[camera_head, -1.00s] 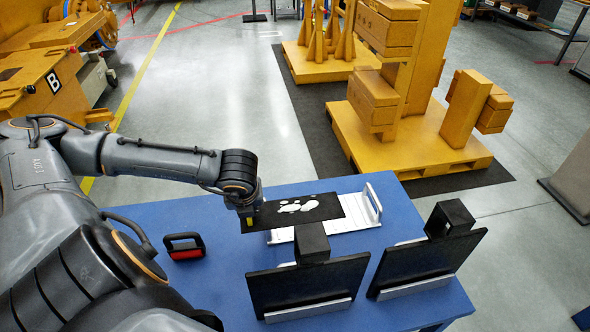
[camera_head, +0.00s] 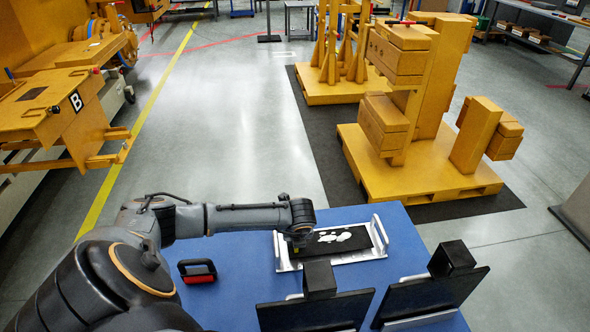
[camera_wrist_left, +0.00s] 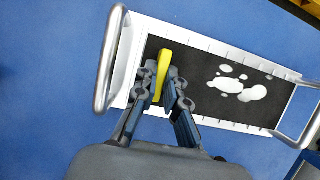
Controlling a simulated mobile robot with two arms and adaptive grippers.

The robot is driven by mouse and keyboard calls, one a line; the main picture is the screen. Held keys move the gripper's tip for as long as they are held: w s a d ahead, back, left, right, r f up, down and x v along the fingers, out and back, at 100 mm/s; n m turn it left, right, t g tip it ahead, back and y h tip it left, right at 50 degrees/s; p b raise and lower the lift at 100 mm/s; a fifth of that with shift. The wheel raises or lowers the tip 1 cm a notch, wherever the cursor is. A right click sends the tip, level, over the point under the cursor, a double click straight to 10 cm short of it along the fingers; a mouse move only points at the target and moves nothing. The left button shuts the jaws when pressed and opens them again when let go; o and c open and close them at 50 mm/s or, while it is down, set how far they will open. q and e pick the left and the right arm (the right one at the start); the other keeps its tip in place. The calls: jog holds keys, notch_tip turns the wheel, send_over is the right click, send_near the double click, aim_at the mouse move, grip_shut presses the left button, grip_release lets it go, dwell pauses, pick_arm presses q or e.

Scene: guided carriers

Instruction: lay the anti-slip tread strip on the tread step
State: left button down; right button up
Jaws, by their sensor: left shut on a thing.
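The anti-slip tread strip (camera_head: 364,238) is a dark rectangle with white blotches and a yellow tab (camera_wrist_left: 163,62) at one end. The tread step (camera_head: 345,259) is a silver plate with an upright handle at each end, on the blue table. The strip lies along the step, between the handles; in the wrist view (camera_wrist_left: 208,100) it looks roughly lined up. I cannot tell whether its whole underside touches. My left gripper (camera_head: 299,241) is shut on the yellow tab, near the step's left handle; its fingers (camera_wrist_left: 165,92) flank the tab. My right gripper is not in view.
A black-framed block with a red part (camera_head: 197,273) sits left of the step. Two dark panels with black boxes, one left (camera_head: 315,312) and one right (camera_head: 430,298), stand at the table's front. Bare blue table (camera_head: 240,255) shows between the red-and-black block and the step.

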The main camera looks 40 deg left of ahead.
pick_arm(q)
jog(key=shift+f, duration=0.9)
jog(key=c, duration=1.4)
grip_release()
jog(key=shift+s, duration=0.1)
jog(key=shift+r, duration=0.1)
jog(key=shift+b+v, duration=1.15)
jog(key=shift+v, duration=4.75)
jog(key=shift+a, duration=0.1)
